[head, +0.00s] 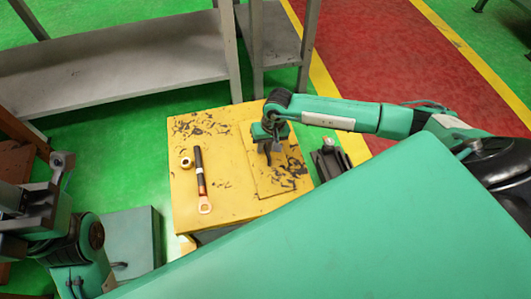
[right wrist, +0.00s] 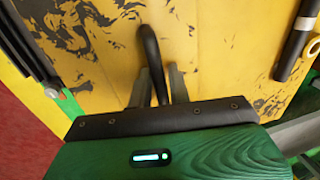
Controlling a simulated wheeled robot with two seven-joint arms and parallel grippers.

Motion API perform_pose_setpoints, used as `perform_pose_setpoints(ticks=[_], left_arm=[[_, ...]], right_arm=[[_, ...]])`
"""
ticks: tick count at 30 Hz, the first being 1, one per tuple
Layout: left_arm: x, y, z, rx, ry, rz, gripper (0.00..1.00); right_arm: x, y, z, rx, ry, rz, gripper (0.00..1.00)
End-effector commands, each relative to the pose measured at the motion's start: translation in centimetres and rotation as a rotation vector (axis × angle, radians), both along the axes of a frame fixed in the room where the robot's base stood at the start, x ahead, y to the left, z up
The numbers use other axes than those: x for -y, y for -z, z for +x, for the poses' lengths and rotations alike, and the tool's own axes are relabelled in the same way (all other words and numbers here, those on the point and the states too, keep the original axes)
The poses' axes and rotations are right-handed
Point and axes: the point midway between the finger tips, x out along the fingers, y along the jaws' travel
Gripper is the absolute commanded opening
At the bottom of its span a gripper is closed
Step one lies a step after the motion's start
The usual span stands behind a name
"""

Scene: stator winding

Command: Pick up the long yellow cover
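The long yellow cover (head: 258,186) is a flat rectangular panel on the right part of the yellow table top, with dark worn patches. A black curved handle (right wrist: 150,48) rises from the yellow surface in the right wrist view. My right gripper (head: 270,150) is over the cover, pointing down. In the right wrist view its two fingers (right wrist: 158,80) stand close on either side of the handle. Whether they press on it is not clear. My left gripper (head: 62,165) is at the left edge, away from the table, its fingers unclear.
The yellow table (head: 183,208) also holds a black rod with a copper ring end (head: 200,185) and a small ring (head: 186,163). Grey shelving (head: 120,70) stands behind. A dark fixture (head: 328,160) is right of the table. A large green surface (head: 330,230) fills the foreground.

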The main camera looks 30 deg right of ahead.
Motion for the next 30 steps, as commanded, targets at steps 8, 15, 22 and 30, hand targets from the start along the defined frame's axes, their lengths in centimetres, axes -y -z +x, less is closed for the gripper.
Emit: perform_pose_setpoints(ticks=[8,15,22,30], left_arm=[[0.0,0.1,0.0,-0.007,0.002,-0.001,0.41],[0.1,0.4,0.3,-0.020,0.001,0.001,0.41],[0.1,0.2,0.4,-0.025,-0.002,0.001,0.41],[-0.1,-0.2,0.6,-0.051,-0.008,0.002,0.41]], right_arm=[[0.0,-0.1,0.0,-0.001,0.000,0.000,0.00],[0.0,-0.2,0.0,0.001,-0.001,0.001,0.00],[0.0,-1.2,0.1,0.003,-0.002,0.000,0.00],[0.0,-6.0,0.1,0.004,-0.001,0.000,0.00]])
